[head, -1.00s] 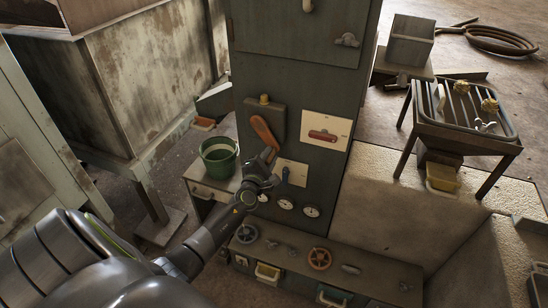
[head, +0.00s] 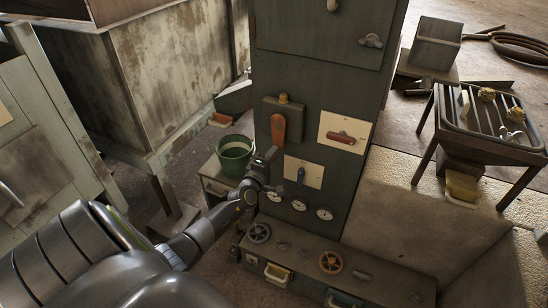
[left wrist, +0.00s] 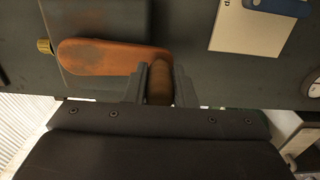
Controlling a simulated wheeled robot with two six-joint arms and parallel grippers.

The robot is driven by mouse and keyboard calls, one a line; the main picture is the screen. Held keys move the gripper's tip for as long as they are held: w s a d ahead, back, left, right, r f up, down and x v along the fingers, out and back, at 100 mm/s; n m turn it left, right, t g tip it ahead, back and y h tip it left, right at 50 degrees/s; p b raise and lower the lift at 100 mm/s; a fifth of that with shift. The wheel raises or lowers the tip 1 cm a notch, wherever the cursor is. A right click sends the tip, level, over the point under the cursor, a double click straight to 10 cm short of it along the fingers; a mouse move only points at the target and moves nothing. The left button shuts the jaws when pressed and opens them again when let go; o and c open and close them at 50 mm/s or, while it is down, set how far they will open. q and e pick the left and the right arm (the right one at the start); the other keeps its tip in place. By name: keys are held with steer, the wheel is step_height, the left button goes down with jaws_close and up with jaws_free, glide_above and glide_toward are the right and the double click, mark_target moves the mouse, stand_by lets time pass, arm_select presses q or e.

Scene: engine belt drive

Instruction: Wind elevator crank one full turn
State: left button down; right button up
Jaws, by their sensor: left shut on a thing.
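The orange crank (head: 279,129) is mounted on a dark box on the front of the tall green cabinet. Its arm hangs nearly straight down from its hub. My left gripper (head: 268,156) is at the crank's lower end, in front of the cabinet. In the left wrist view the crank's orange arm (left wrist: 105,56) runs across to my fingers. There my left gripper (left wrist: 159,88) is shut on the crank's brown handle, which sits between the two fingers. My right gripper is out of view.
A white plate with a red handle (head: 341,138) and one with a blue switch (head: 301,174) flank the crank's lower right. Gauges (head: 298,206) sit below. A green bucket (head: 234,154) stands left of my gripper. Handwheels (head: 331,262) lie on the low bench.

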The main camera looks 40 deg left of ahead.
arm_select(q)
steer(key=shift+a+f, duration=0.1)
steer(key=c, duration=1.2)
jaws_free()
steer(key=shift+s, duration=0.2)
steer(key=shift+s, duration=0.35)
steer(key=p+v, duration=0.1)
steer(key=v, duration=1.5)
steer(key=shift+s+d, duration=0.2)
steer(key=shift+d, duration=0.1)
